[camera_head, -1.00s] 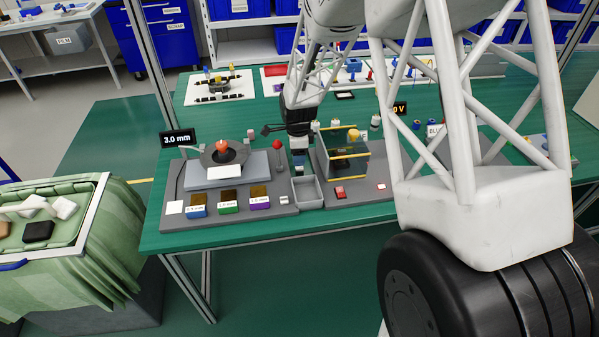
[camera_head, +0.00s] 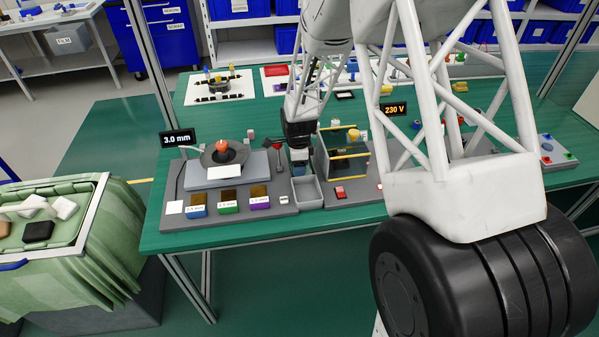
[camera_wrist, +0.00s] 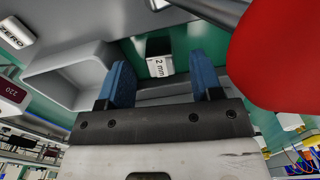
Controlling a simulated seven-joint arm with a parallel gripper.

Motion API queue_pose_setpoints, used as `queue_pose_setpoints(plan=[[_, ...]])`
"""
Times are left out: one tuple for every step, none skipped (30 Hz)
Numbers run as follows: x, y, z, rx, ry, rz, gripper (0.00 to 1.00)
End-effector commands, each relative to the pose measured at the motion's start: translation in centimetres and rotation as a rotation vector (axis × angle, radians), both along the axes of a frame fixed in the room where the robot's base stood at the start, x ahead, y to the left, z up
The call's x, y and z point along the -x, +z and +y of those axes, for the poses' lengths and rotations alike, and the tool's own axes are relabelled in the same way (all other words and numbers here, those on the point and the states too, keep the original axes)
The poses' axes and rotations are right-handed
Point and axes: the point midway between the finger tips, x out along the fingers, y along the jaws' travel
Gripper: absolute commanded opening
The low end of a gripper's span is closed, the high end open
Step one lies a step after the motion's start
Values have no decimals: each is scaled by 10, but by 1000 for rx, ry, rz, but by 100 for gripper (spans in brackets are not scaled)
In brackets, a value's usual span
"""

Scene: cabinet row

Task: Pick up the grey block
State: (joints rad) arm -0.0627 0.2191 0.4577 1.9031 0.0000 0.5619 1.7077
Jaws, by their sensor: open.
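A small block (camera_wrist: 160,67) with a pale grey face marked "2 mm" and a dark top shows between my fingers in the wrist view. It seems to be the grey block. My gripper (camera_wrist: 159,60) is open, with one blue finger on each side of it. I cannot tell whether the fingers have reached down around the block or touch it. In the head view my gripper (camera_head: 300,156) points down just behind the grey bin on the bench. The block is hard to make out there.
A red-knobbed lever (camera_head: 279,145) stands close left; its red knob (camera_wrist: 285,55) fills the wrist view's right side. An open grey bin (camera_head: 307,205) lies in front. A yellow-edged clear guard (camera_head: 348,165) stands right. Blue, green and purple blocks (camera_head: 260,202) sit left.

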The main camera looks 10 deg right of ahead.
Motion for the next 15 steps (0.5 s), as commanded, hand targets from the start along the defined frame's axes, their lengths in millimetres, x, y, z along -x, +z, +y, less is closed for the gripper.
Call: queue_pose_setpoints(plan=[[0, -6, 0, 0, 0, 2, 60], [0, -10, 0, 0, 0, 2, 60], [0, -14, 0, 0, 0, 2, 60], [0, -16, 0, 0, 0, 2, 60], [0, -19, 0, 0, 0, 1, 60], [0, -22, 0, 0, 0, 1, 60], [0, -24, 0, 0, 0, 1, 60], [0, -26, 0, 0, 0, 1, 60], [0, -27, 0, 0, 0, 1, 60], [0, -27, 0, 0, 0, 0, 60], [0, -28, 0, 0, 0, 0, 60], [0, -28, 0, 0, 0, 0, 60], [0, -28, 0, 0, 0, 0, 60], [0, -28, 0, 0, 0, 0, 60], [0, -28, 0, 0, 0, 0, 60]])
